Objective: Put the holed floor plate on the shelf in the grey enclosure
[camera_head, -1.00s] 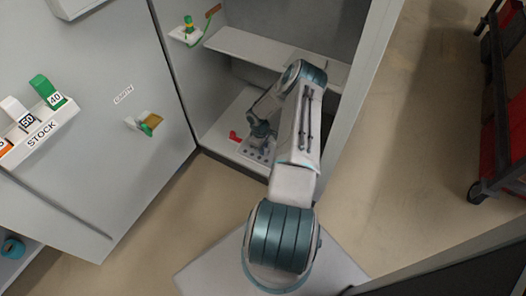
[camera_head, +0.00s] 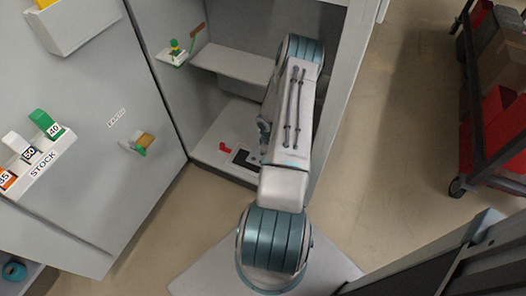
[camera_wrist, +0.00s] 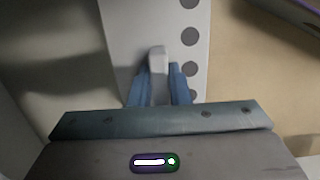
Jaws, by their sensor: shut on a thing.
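The holed floor plate (camera_wrist: 125,25) is pale with a row of dark round holes along its right side. It fills the top middle of the wrist view. My gripper (camera_wrist: 158,78) has its blue fingers shut on the plate's pale upright grip. In the head view my arm hides the plate and most of my gripper. The grey enclosure (camera_head: 185,110) stands open, with a pale shelf (camera_head: 232,62) across its back. A dark opening (camera_head: 243,158) shows in its floor, left of my arm.
A red piece (camera_head: 225,147) lies beside the opening. A small white ledge (camera_head: 172,58) with a green-and-yellow item is on the enclosure's left wall. The left door carries a STOCK rack (camera_head: 38,162) and a yellow-green part (camera_head: 143,142). A dark cart (camera_head: 480,120) stands right.

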